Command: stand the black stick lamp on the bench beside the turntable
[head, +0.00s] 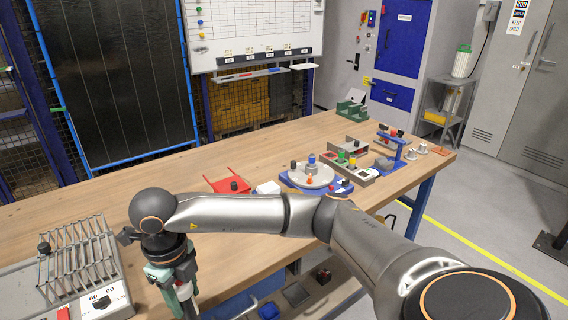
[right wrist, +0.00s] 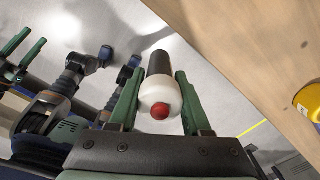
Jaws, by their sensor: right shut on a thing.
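My right gripper (head: 184,300) hangs at the bench's front edge in the head view, pointing down. In the right wrist view its green fingers (right wrist: 158,105) are shut on the black stick lamp (right wrist: 158,64), which has a white rounded end with a red cap towards the camera. The lamp is mostly hidden in the head view. The turntable (head: 312,176), a grey disc on a blue base, stands on the wooden bench (head: 130,175), well to the right of the gripper. My left gripper (right wrist: 24,47) shows only at the left of the right wrist view, fingers apart and empty.
A grey rack with a dial (head: 75,265) lies at the bench's left. A red tray (head: 230,184) and white block (head: 268,188) are left of the turntable. A button box (head: 345,168) and blue stand (head: 390,158) are right of it.

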